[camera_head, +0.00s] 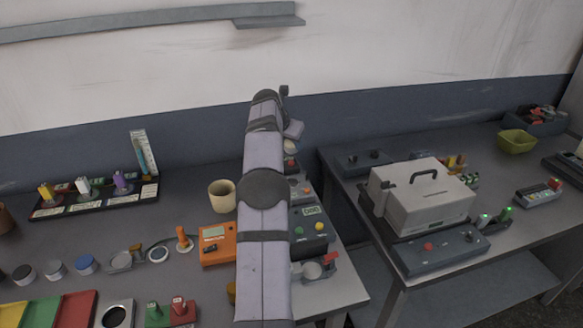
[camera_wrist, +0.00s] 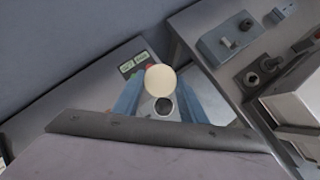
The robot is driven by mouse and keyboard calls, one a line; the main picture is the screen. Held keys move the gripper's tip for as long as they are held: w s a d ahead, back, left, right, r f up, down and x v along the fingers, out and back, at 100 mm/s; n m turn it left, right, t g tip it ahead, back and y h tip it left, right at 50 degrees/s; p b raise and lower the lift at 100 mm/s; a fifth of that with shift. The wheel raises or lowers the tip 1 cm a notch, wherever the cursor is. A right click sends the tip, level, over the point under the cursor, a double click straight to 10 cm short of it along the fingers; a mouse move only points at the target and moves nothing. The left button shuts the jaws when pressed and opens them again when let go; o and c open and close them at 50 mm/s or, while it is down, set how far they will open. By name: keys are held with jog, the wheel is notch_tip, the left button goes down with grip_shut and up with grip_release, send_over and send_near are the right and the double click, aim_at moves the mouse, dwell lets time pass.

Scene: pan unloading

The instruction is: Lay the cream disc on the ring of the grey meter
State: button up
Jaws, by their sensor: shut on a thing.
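In the wrist view, my gripper (camera_wrist: 160,88) has its two blue fingers closed on the cream disc (camera_wrist: 160,78), which shows its round face at the fingertips. A round dark-centred ring (camera_wrist: 163,106) shows between the fingers, just below the disc in the picture. The disc looks apart from the ring, but its height is hard to tell.
In the head view, a dark box with a display (camera_head: 311,228), an orange meter (camera_head: 216,245) and a beige cup (camera_head: 222,196) stand close to my arm. A gap separates this bench from the right table, which holds a large pale case (camera_head: 420,200).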

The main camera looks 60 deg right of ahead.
jog(key=shift+s+r+y+p, duration=0.25)
jog(key=shift+r+y+p, duration=0.2)
jog(key=shift+p, duration=0.4)
jog(key=p, duration=0.1)
jog(key=y+p, duration=0.1)
jog(key=p, duration=0.1)
jog(key=shift+s+a+f+g, duration=0.2)
jog(key=shift+s+a+g, duration=0.1)
jog(key=p, duration=0.1)
jog(key=a+f+y+p, duration=0.1)
jog(key=shift+s+a+n+p, duration=0.2)
jog(key=shift+a+n+p, duration=0.1)
jog(key=shift+p, duration=0.1)
jog(key=p, duration=0.2)
send_near(293, 181)
jog(key=shift+x, duration=2.65)
jog(key=shift+w+d, duration=0.1)
jog(key=o, duration=1.3)
jog(key=shift+f, duration=0.15)
jog(key=shift+c, duration=0.2)
